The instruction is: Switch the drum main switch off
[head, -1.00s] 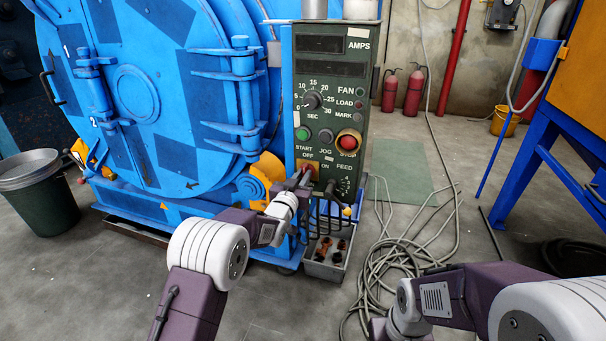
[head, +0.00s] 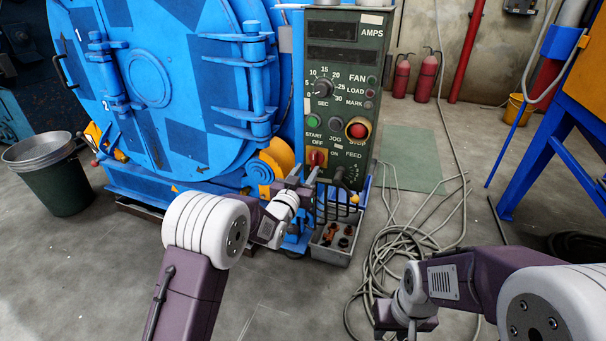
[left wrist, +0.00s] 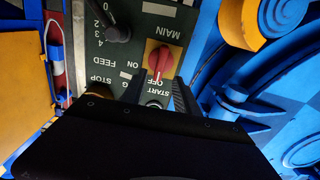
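The drum main switch (head: 317,158) is a red knob on a yellow plate, low on the green control panel (head: 345,110). Its handle is upright, in line with the OFF label above it. The left wrist view shows the red knob (left wrist: 160,60) upside down, its handle towards OFF. My left gripper (head: 303,176) is just below and in front of the switch, apart from it. Its fingers (left wrist: 160,88) are spread with nothing between them. My right gripper's body (head: 405,315) is at the bottom right; its fingers are not visible.
The green start button (head: 313,121) and red stop button (head: 358,130) are above the switch. The blue drum machine (head: 150,90) is left. A grey bin (head: 334,248) and coiled cables (head: 395,265) are on the floor.

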